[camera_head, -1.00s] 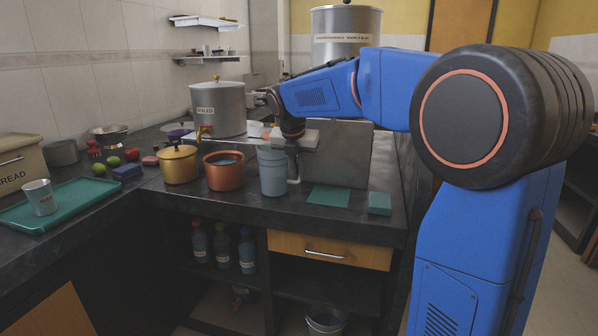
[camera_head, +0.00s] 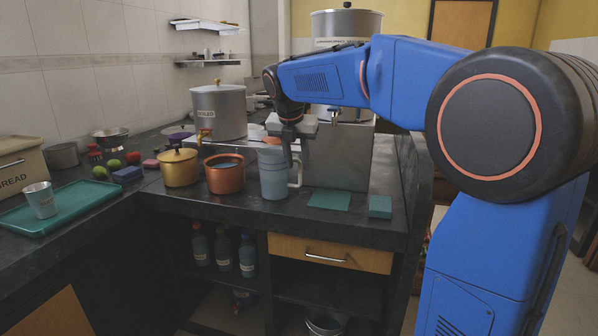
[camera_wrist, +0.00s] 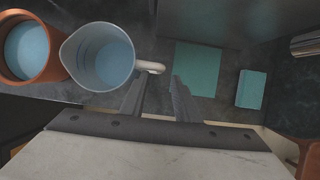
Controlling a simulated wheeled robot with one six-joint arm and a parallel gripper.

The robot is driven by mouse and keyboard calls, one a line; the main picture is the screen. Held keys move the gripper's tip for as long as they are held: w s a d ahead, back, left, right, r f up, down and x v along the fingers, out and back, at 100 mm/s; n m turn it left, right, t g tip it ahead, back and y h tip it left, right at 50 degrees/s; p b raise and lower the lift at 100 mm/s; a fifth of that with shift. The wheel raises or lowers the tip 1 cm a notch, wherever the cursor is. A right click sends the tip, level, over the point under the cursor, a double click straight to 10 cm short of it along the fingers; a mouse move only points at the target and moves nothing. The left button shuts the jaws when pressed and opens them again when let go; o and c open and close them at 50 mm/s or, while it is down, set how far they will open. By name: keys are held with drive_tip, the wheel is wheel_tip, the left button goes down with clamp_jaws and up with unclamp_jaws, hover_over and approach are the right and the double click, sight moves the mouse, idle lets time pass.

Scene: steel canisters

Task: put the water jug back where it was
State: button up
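The water jug (camera_head: 273,178) is a pale blue-grey pitcher, upright on the dark counter just right of the copper pot. In the wrist view the jug (camera_wrist: 75,71) shows from above, with bluish liquid inside, and its pale handle (camera_wrist: 151,67) points right toward my fingers. My gripper (camera_head: 292,155) is above and beside the handle in the head view. In the wrist view my gripper (camera_wrist: 155,92) has its two fingers apart with a gap between them. The handle end lies just beyond the fingertips and nothing is clasped.
The copper pot (camera_head: 224,185) stands close left of the jug, with a gold lidded pot (camera_head: 179,169) beyond it. A flat green mat (camera_head: 329,200) and a small green block (camera_head: 380,207) lie to the right. A grey box-like stand (camera_head: 337,160) and a steel canister (camera_head: 219,115) stand behind.

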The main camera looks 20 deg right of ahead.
drive_tip(key=v, duration=0.6)
drive_tip(key=s+d+f+m+y, duration=0.1)
drive_tip(key=s+f+m, duration=0.3)
drive_tip(key=s+m, duration=0.4)
drive_tip(key=s+d+f+m+y, duration=0.1)
drive_tip(key=s+f+m, duration=0.4)
drive_tip(key=s, duration=0.6)
drive_tip(key=s+f+m+t, duration=0.1)
drive_tip(key=s+f+m, duration=1.3)
drive_tip(key=s, duration=0.3)
drive_tip(key=shift+s+a+f+m+y, duration=0.2)
drive_tip(key=shift+f+m+y, duration=0.15)
drive_tip(key=shift+m, duration=0.55)
